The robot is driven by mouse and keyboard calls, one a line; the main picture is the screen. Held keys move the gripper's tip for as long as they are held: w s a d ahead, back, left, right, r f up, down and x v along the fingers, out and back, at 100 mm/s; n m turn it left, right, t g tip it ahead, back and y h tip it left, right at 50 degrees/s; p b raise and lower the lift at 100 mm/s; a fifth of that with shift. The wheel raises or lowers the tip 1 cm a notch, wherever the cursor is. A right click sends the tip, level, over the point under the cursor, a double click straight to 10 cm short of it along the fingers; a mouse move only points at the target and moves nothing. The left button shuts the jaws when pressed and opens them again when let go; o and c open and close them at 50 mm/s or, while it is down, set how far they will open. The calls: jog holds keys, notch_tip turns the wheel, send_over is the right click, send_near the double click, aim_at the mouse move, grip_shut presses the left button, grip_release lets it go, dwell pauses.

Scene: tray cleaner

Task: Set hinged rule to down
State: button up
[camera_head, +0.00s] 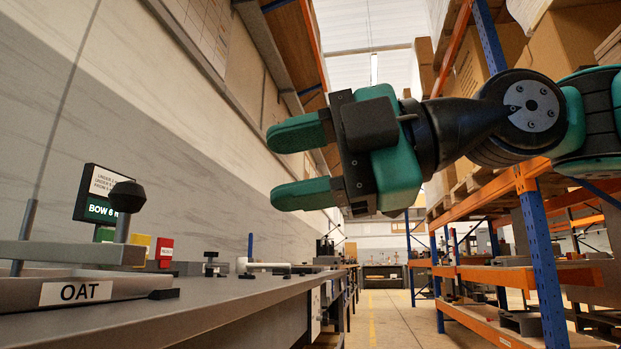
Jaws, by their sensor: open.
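My gripper (280,167) is in the upper middle of the head view. Its two green fingers point left and are spread apart, with nothing between them. At the lower left, a flat grey bar (70,253) that looks like the hinged rule lies roughly level, just above a tray with an OAT label (80,291). A dark knob on a short post (126,205) stands at its right end. I cannot see its hinge clearly, nor tell whether it touches the tray. My gripper is to the right of the knob and higher in the picture, apart from it.
The grey bench (230,305) runs away from me on the left. A lit sign (102,195), a yellow block (140,240) and a red block (165,252) stand behind the tray. Blue and orange racking (540,250) is at right. The aisle floor (385,320) between looks clear.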

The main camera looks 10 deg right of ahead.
jog(key=shift+s+d+b, duration=0.3)
jog(key=shift+d+b, duration=0.2)
jog(key=shift+d, duration=0.1)
